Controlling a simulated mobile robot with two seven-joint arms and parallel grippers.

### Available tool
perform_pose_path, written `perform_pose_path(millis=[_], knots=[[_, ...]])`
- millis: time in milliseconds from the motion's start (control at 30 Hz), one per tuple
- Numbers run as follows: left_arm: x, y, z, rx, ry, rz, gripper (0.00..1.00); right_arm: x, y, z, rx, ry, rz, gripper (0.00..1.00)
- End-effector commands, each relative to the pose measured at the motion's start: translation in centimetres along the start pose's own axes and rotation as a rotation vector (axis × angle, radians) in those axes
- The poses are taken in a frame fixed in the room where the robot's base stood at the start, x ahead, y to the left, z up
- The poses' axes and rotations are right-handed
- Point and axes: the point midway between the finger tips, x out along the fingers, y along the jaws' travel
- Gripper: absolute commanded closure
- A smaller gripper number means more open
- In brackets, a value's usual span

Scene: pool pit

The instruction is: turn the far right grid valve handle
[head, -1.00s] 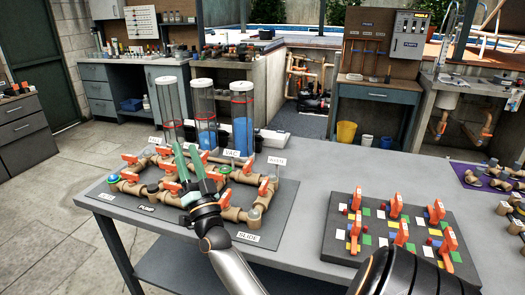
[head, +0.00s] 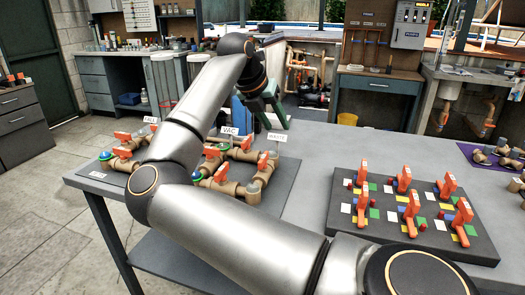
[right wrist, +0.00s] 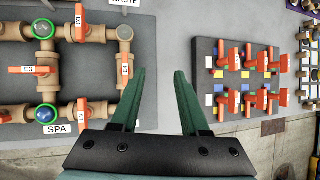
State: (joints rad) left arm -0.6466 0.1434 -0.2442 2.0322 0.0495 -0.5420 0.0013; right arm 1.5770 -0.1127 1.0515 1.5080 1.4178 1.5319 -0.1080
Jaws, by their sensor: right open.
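The far right grid valve handle (head: 447,186) is an orange lever in the far row of a dark grid board (head: 484,247) on the table's right part. In the right wrist view I take it to be the upper right orange handle (right wrist: 268,58). My right gripper (head: 268,104) is raised beyond the pipe set, to the left of the grid and apart from it. Its green fingers (right wrist: 160,75) are spread with nothing between them. In the right wrist view the grid lies to the right of the fingers. My left gripper is not in view.
Other orange handles (head: 411,212) and small coloured blocks crowd the grid board. A brown pipe set (head: 224,185) with orange valves stands at left, partly hidden by my right arm. A purple mat (head: 472,152) with fittings lies at right. Bare grey table (head: 310,160) separates pipes and grid.

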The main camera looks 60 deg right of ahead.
Motion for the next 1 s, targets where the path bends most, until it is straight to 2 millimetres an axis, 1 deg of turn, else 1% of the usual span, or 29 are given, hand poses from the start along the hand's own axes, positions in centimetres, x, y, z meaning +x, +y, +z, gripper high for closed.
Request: perform_pose_path(millis=[33,100,200,267,333,467,700,800,900,1000], knots=[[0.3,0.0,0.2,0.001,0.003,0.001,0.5,-0.5,1.2,-0.7,0.008,0.047,0.082,0.55],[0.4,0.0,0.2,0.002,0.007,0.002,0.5,-1.2,2.3,-1.3,0.011,0.096,0.16,0.55],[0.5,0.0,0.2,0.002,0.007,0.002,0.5,-2.0,3.2,-1.8,0.01,0.136,0.224,0.55],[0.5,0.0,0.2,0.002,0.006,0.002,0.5,-2.0,3.5,-2.0,0.009,0.147,0.237,0.55],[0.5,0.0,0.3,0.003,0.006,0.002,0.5,-1.6,3.7,-2.1,0.009,0.15,0.241,0.55],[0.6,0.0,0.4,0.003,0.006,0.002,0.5,0.4,4.0,-2.4,0.009,0.149,0.236,0.55],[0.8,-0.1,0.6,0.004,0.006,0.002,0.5,5.2,5.1,-3.1,0.009,0.148,0.234,0.55],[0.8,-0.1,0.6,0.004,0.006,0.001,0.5,6.9,5.5,-3.3,0.009,0.147,0.234,0.55],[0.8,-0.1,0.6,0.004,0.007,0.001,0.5,8.3,5.9,-3.5,0.009,0.146,0.234,0.55],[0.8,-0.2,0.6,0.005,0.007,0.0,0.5,9.2,6.1,-3.6,0.009,0.145,0.236,0.55]])
